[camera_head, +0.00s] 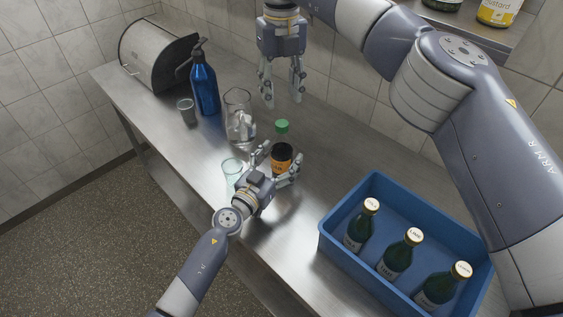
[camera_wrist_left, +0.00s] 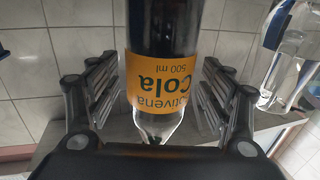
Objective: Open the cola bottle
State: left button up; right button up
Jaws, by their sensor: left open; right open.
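The cola bottle (camera_head: 281,157) stands upright on the steel counter, dark with an orange label and a green cap (camera_head: 282,126). In the left wrist view the bottle (camera_wrist_left: 165,75) appears upside down between my left gripper's two fingers, with a gap on each side. My left gripper (camera_head: 275,163) is open around the lower part of the bottle in the head view. My right gripper (camera_head: 282,98) is open and empty, pointing down, above and behind the bottle's cap in the picture. The cap is out of the left wrist view.
A glass jug (camera_head: 239,119) and a drinking glass (camera_head: 232,170) stand left of the bottle. Farther back are a blue siphon bottle (camera_head: 204,88), a grey cup (camera_head: 187,111) and a bread bin (camera_head: 156,55). A blue crate (camera_head: 376,186) with three green bottles is at right.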

pick_arm(q)
jog(key=shift+w+d, duration=0.15)
jog(key=shift+w, duration=0.05)
pick_arm(e)
jog(key=shift+s, duration=0.1)
pick_arm(q)
jog(key=shift+w+d, duration=0.1)
jog(key=shift+w, duration=0.05)
jog(key=shift+c, duration=0.5)
pick_arm(e)
jog(key=shift+w+d, duration=0.1)
jog(key=shift+w, duration=0.1)
